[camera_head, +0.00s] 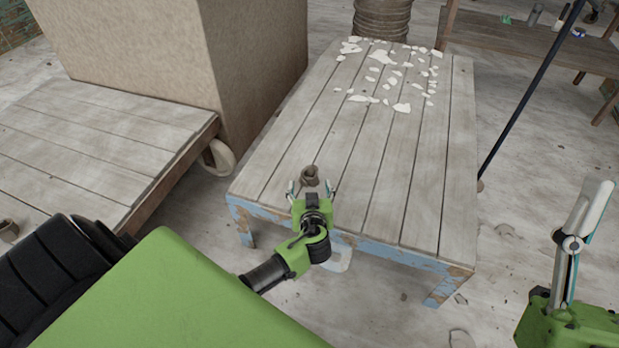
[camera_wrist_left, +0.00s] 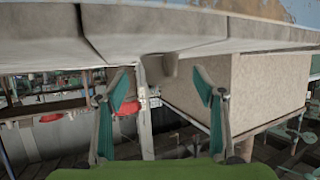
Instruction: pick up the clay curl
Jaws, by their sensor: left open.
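The clay curl (camera_head: 310,174) is a small brown-grey rolled piece near the front edge of the plank table (camera_head: 350,190). My left gripper (camera_head: 311,189) is open at the front edge, its two fingers on either side of the curl's near end. In the left wrist view the picture is upside down. There the curl (camera_wrist_left: 171,66) juts from the table surface between and beyond the open left fingers (camera_wrist_left: 162,88), with no contact visible. My right gripper (camera_head: 577,232) shows side-on at the right, off the table; its jaw opening cannot be made out.
Several pale flat scraps (camera_head: 385,80) lie on the table's far half. A small brown piece (camera_head: 8,231) sits at the far left. The table's middle is clear.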

